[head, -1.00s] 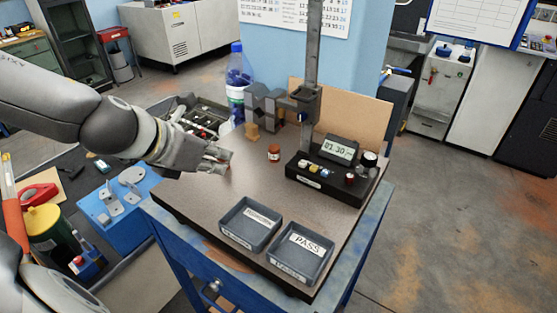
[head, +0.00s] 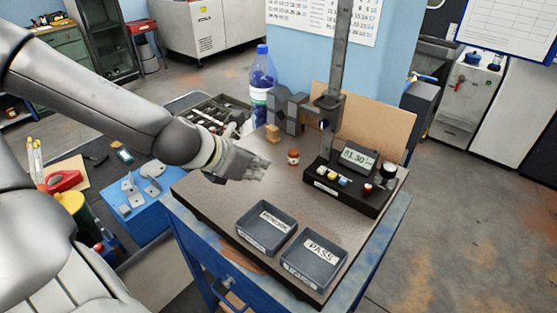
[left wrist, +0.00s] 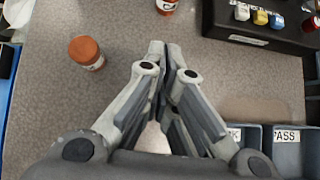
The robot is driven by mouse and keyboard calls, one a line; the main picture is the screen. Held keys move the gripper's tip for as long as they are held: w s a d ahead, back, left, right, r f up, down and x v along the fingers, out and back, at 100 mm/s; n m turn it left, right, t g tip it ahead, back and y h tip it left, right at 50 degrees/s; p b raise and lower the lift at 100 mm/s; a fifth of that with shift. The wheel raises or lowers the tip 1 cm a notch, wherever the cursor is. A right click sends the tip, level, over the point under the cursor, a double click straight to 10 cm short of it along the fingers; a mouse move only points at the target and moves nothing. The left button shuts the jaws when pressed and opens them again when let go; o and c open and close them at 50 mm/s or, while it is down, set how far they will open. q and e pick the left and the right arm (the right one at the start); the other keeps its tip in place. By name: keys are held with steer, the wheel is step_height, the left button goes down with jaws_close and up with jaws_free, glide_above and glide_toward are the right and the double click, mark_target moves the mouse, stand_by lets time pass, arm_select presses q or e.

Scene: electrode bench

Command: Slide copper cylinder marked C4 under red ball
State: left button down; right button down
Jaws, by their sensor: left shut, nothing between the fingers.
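A copper cylinder (head: 293,156) with a pale label stands upright on the brown plate (head: 215,205), in front of the gauge stand (head: 335,75). In the left wrist view two copper cylinders show, one at the left (left wrist: 86,50) and one at the top edge (left wrist: 167,6). Their marks are too small to read, so I cannot tell which is C4. My left gripper (head: 263,170) is shut and empty, low over the plate, left of and nearer than the visible cylinder. Its closed fingers (left wrist: 166,52) touch neither cylinder. I cannot make out the red ball. My right gripper is not in view.
A black control box (head: 345,193) with coloured buttons and a display (head: 357,157) stands right of the cylinder. Two grey trays, a left one (head: 246,239) and one marked PASS (head: 293,273), lie at the front.

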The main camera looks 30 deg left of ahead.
mark_target(289, 166)
arm_select(q)
steer(key=x, duration=0.4)
steer(key=shift+w+f, duration=0.1)
steer(key=shift+f, duration=0.1)
steer(key=shift+w+d+r, duration=0.1)
steer(key=shift+w+d, duration=0.05)
steer(key=shift+w, duration=0.85)
steer(key=shift+w+d, duration=0.15)
steer(key=shift+w, duration=0.9)
steer(key=shift+w, duration=0.1)
